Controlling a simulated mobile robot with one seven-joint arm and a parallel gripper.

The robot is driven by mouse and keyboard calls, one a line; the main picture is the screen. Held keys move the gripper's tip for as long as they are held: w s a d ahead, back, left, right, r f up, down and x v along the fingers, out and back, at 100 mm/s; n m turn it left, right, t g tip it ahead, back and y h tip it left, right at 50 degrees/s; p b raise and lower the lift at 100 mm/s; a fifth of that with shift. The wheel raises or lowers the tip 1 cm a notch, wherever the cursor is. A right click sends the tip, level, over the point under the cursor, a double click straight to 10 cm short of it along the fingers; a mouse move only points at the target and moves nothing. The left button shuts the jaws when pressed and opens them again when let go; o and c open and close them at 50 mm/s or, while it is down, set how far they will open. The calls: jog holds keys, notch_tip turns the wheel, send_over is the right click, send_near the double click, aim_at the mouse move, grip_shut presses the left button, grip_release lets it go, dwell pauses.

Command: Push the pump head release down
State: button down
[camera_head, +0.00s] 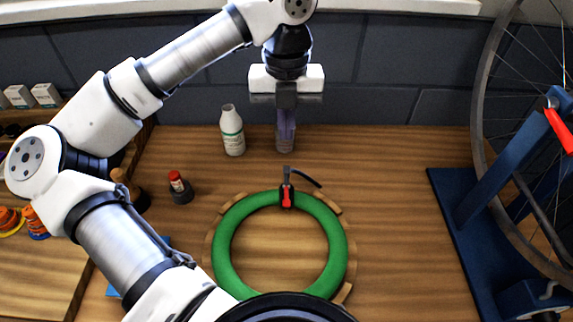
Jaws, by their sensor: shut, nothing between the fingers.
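A green ring-shaped tube (224,245) lies on the wooden bench. A dark pump head (286,175) sits at the ring's far side, with a short black hose (306,178) running off to the right. Its red release lever (286,197) points toward the near side, over the green tube. My gripper (286,104) is shut and empty. It points down above the bench, farther back in the picture than the pump head and apart from it. Its exact height is hard to judge.
A white bottle with a green label (232,134) stands left of a clear bluish container (285,138) below my gripper. A small red-capped container (180,187) stands on the left. A bicycle wheel (480,120) on a blue stand (445,205) is at right. Bench between ring and stand is clear.

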aim_at(286, 166)
jog(key=shift+f, duration=0.15)
jog(key=shift+s+f+b, duration=0.15)
jog(key=shift+f+b, duration=0.7)
jog(key=shift+f, duration=0.85)
jog(key=shift+s+f+b, duration=0.15)
jog(key=shift+f+b, duration=0.7)
jog(key=shift+f, duration=0.8)
jog(key=shift+f+b, duration=0.85)
jog(key=shift+b, duration=0.05)
jog(key=w, duration=0.1)
jog(key=w+r, duration=0.1)
jog(key=w, duration=0.1)
jog(key=shift+r, duration=0.15)
notch_tip(286, 166, up, 14)
jog(key=w+b, duration=0.1)
jog(key=shift+w+f+b, duration=0.15)
jog(key=shift+f+b, duration=0.1)
jog(key=shift+b, duration=0.15)
